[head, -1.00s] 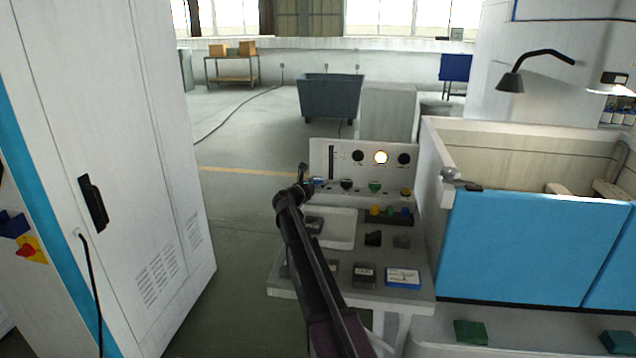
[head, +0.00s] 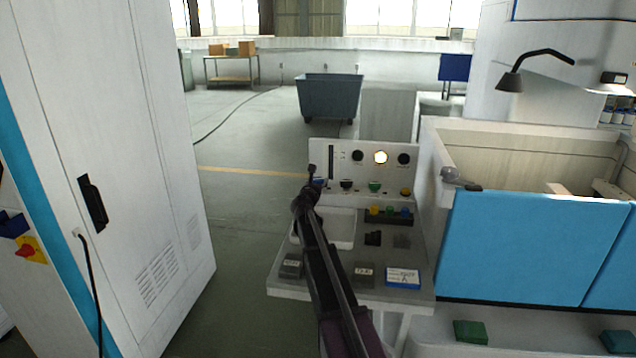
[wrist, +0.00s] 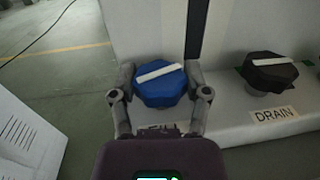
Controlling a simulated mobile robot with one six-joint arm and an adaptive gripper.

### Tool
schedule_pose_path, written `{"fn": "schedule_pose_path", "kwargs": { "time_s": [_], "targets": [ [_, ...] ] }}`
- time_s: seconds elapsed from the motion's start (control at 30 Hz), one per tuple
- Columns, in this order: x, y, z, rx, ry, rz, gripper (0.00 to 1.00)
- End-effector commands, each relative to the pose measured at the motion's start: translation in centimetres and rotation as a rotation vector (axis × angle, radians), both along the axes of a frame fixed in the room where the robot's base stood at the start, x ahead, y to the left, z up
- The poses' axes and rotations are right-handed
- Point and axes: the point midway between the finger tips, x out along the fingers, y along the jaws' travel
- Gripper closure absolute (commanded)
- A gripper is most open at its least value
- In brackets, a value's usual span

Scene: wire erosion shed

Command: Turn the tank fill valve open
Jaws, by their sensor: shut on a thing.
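The fill valve is a blue faceted knob (wrist: 161,84) with a white bar across its top, the bar rising slightly to the right. It stands on the pale ledge of the panel, above a partly hidden FILL label (wrist: 160,130). My gripper (wrist: 160,92) is shut on the blue knob, one finger on its left side and one on its right. In the head view my gripper (head: 312,180) is at the left end of the row of knobs, and my arm hides part of the bench.
A black knob (wrist: 272,72) with a DRAIN label (wrist: 274,115) stands to the right of the fill knob. Green (head: 375,187) and yellow (head: 405,192) knobs stand farther along. A white cabinet (head: 120,170) is at the left, with open floor between.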

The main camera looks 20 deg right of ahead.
Motion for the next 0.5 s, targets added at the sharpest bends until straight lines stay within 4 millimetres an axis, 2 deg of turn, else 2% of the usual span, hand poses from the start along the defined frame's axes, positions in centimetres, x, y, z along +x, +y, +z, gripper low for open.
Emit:
{"fn": "schedule_pose_path", "kwargs": {
  "time_s": [0.5],
  "targets": [
    [0.12, -0.27, 0.05, -0.002, 0.001, 0.378, 0.86]
  ]
}}
